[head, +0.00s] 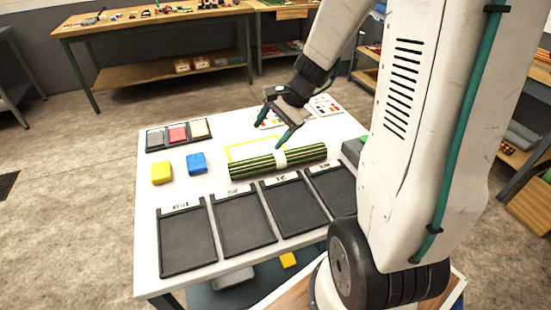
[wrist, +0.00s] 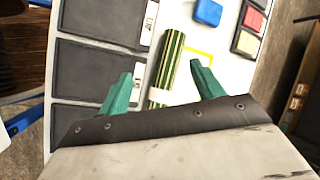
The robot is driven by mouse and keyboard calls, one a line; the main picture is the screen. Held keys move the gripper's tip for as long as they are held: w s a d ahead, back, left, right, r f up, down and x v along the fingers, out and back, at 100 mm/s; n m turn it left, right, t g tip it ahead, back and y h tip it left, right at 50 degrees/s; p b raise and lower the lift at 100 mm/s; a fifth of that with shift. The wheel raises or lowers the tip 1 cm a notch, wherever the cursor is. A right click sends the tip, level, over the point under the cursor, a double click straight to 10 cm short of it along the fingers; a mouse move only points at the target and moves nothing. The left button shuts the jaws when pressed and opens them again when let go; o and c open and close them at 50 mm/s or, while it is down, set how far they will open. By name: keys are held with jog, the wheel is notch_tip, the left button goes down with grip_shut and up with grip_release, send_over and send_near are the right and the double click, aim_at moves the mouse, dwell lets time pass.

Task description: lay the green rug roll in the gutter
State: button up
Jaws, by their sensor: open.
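The green rug roll (head: 252,166), striped dark and light with a white band around its middle, lies on the white table (head: 146,240) behind a row of dark trays. It also shows in the wrist view (wrist: 170,62), between my fingers. My gripper (head: 268,133) is open and empty, above and behind the roll, fingers pointing down; they also frame the roll in the wrist view (wrist: 161,70). A yellow outline (head: 236,149) is marked on the table just behind the roll, partly hidden by it. I cannot tell which thing is the gutter.
Several labelled dark trays (head: 187,240) line the near edge. A yellow block (head: 162,172) and a blue block (head: 196,163) stand left of the roll. Behind them is a sample tray (head: 178,134). A green-and-grey object (head: 353,150) sits right of the roll.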

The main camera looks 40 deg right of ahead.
aim_at(282, 155)
jog(key=d+f+m, duration=0.2)
jog(key=d+f, duration=0.1)
jog(key=w+d+f+m, duration=0.1)
jog(key=d+f+m, duration=0.1)
jog(key=d+f, duration=0.1)
jog(key=w+d+f+m+t, duration=0.1)
jog(key=d+f+m, duration=0.1)
jog(key=d+f, duration=0.1)
jog(key=shift+d+f+m+h, duration=0.35)
jog(key=shift+f+m+h, duration=0.05)
jog(key=shift+f, duration=0.4)
jog(key=x, duration=0.7)
jog(key=shift+w+f, duration=0.15)
jog(key=shift+f, duration=0.3)
jog(key=c, duration=1.1)
jog(key=shift+r, duration=0.2)
